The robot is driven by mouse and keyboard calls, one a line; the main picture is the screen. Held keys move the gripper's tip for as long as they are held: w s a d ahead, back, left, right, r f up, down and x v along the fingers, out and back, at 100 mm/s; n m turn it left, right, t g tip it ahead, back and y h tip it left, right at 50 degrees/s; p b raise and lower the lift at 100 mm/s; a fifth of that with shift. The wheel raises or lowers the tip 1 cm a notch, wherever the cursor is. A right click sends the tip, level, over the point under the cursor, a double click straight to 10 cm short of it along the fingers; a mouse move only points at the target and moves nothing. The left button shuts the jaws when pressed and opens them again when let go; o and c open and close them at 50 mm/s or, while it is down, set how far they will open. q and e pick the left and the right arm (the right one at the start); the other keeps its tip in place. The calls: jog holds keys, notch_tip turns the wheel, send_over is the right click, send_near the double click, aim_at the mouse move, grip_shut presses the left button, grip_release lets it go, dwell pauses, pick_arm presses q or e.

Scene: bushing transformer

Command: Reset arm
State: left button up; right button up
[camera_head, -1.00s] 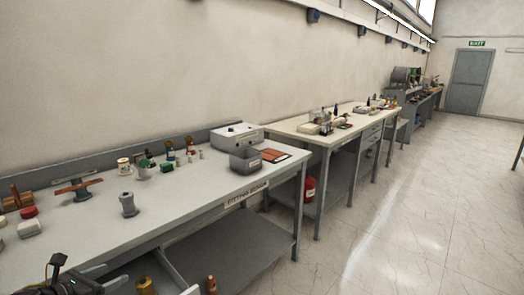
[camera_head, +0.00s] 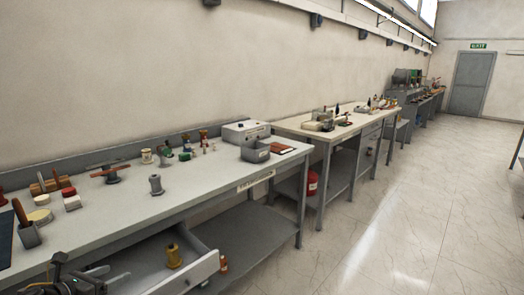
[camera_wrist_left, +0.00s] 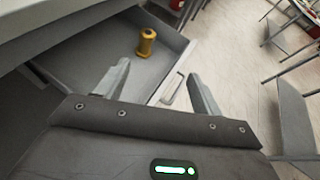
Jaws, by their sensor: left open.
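My left gripper (camera_head: 92,275) shows at the lower left of the head view, in front of the workbench and beside the open drawer (camera_head: 206,268). My right gripper is not in view.
The workbench (camera_head: 110,216) holds a grey bushing (camera_head: 155,185), a grey bin (camera_head: 255,151), a white box (camera_head: 246,132) and several small parts. A second bench (camera_head: 296,125) stands beyond it. The floor (camera_head: 400,220) to the right is clear.

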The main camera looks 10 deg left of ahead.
pick_arm(q)
jog(key=s+a+f+n+g+y, duration=0.1)
jog(key=s+a+f+n+y, duration=0.15)
jog(key=a+f+n, duration=0.65)
jog(key=s+a+f+n+g+y, duration=0.1)
jog(key=a+f+n+y, duration=0.3)
jog(key=a+f+n, duration=0.5)
jog(key=s+a+f+n+g+y, duration=0.15)
jog(key=s+f+n, duration=0.25)
jog(key=s+f, duration=0.5)
jog(key=s+a+f+n+g, duration=0.3)
jog(key=s+f+n, duration=0.3)
jog(key=f, duration=0.4)
jog(key=s+d+f+n+g+h, duration=0.2)
jog(key=s+d+f+n+g, duration=0.2)
jog(key=s+d+f, duration=1.2)
jog(key=s+d+f+n+h, duration=0.1)
jog(key=s+d+f, duration=0.1)
jog(key=d, duration=0.6)
jog(key=s+d+f+g+h, duration=0.1)
jog(key=s+d+f, duration=0.1)
jog(key=d, duration=0.7)
jog(key=s+d+f+n+h, duration=0.1)
jog(key=d+f, duration=0.3)
jog(key=d, duration=0.4)
jog(key=shift+s+d+n+g+b, duration=0.25)
jog(key=shift+s+n+g+b, duration=0.1)
jog(key=shift+s, duration=0.35)
